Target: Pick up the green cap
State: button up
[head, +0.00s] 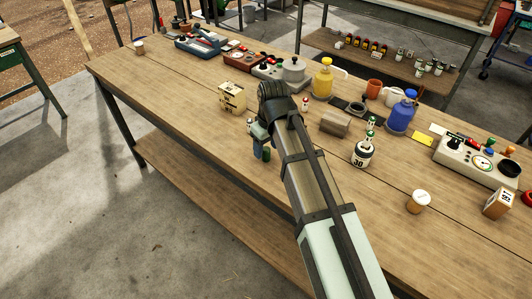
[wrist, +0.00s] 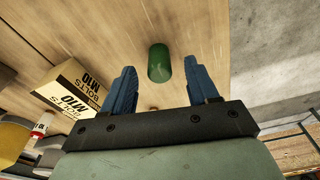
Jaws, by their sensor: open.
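The green cap (wrist: 159,63) is a small dark green cylinder on the wooden table. In the wrist view it lies ahead of my gripper (wrist: 160,85), between the lines of the two blue fingers and a little beyond their tips. My gripper is open and nothing is between its fingers. In the head view the cap (head: 266,154) shows just right of my gripper (head: 259,150), near the table's front edge. My arm hides part of the table behind it.
A cardboard M10 bolts box (wrist: 72,88) stands left of the fingers in the wrist view, and the box (head: 232,97) is behind my gripper in the head view. The table front left is clear.

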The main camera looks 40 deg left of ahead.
jog(key=shift+a+f, duration=0.15)
jog(key=shift+f, duration=1.2)
grip_shut()
